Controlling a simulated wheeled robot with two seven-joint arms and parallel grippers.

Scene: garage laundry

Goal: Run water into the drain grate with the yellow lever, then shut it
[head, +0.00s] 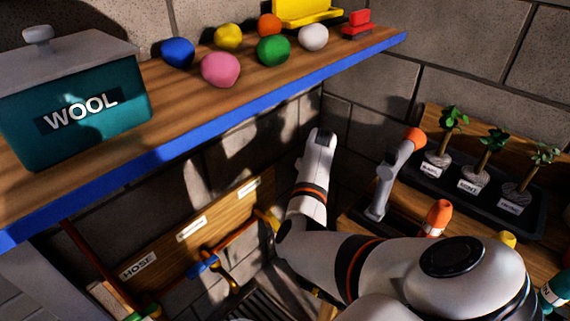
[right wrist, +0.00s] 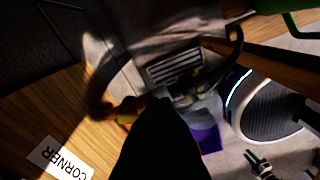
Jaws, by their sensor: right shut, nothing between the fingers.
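A yellow lever (head: 268,218) sits on the pipe at the right part of the labelled board, partly covered by my right arm. A yellow piece (right wrist: 126,116), which looks like this lever, is close beside the fingertips in the right wrist view; I cannot tell if they touch. The drain grate (head: 262,306) is on the floor below the board, partly cut off, and also shows in the right wrist view (right wrist: 175,67). My right gripper (right wrist: 158,102) is shut and empty, a dark shape; my arm hides it in the head view. My left gripper is out of view. No water is clearly visible.
A blue lever (head: 204,266) is further left on the pipe, near the HOSE label (head: 138,265). A blue-edged shelf (head: 200,133) with a WOOL box (head: 78,115) and coloured balls overhangs the board. Potted plants (head: 474,178) and an orange-capped bottle (head: 437,218) stand right.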

